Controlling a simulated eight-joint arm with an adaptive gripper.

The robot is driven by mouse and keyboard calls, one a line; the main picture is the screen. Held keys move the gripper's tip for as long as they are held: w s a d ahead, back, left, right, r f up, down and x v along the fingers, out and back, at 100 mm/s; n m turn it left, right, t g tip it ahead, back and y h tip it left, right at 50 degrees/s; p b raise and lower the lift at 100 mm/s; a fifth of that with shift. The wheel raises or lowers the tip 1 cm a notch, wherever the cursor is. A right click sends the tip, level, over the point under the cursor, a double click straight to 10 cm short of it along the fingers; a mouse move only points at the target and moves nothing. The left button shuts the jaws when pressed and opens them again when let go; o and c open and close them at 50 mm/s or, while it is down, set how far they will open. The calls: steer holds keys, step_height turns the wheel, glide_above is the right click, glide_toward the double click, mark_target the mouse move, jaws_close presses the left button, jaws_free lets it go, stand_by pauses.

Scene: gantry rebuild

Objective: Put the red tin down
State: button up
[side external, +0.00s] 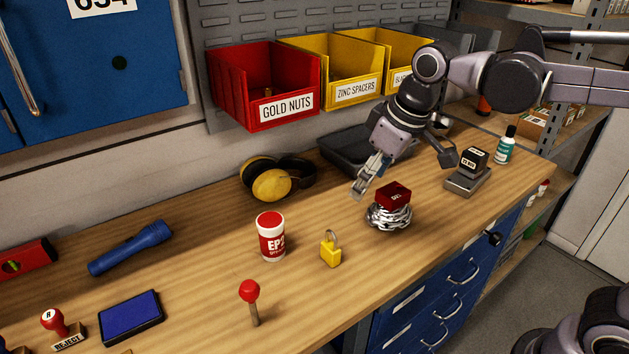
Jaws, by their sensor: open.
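A small dark red box-shaped tin (395,194) with lettering on its side rests on top of a shiny silver, ridged object (388,217) on the wooden bench. My gripper (402,177) is just above and behind it, with its fingers spread wide. One finger is at the upper left of the tin and the other is at its upper right. The fingers look apart from the tin, though exact depth is hard to tell. A red and white canister (271,238) stands upright farther left on the bench.
A yellow padlock (330,250), a red-knobbed lever (250,292) and ear defenders (275,180) are to the left. A dark block on a stand (469,175) and a teal bottle (506,146) are to the right. A dark tray (345,150) lies behind. Bare wood (420,240) is in front.

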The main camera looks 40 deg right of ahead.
steer(key=s+d+f+m+t, duration=0.1)
steer(key=s+d+f, duration=0.1)
steer(key=s, duration=0.1)
steer(key=s+d+f+m+t, duration=0.1)
steer(key=s+d+f, duration=0.2)
steer(key=s+d+f+m+t, duration=0.1)
steer(key=s+d+f+m, duration=0.1)
steer(key=s+d, duration=0.1)
steer(key=shift+s+d+f+h, duration=0.2)
steer(key=shift+f+h, duration=0.1)
steer(key=shift+h, duration=0.1)
stand_by(0.8)
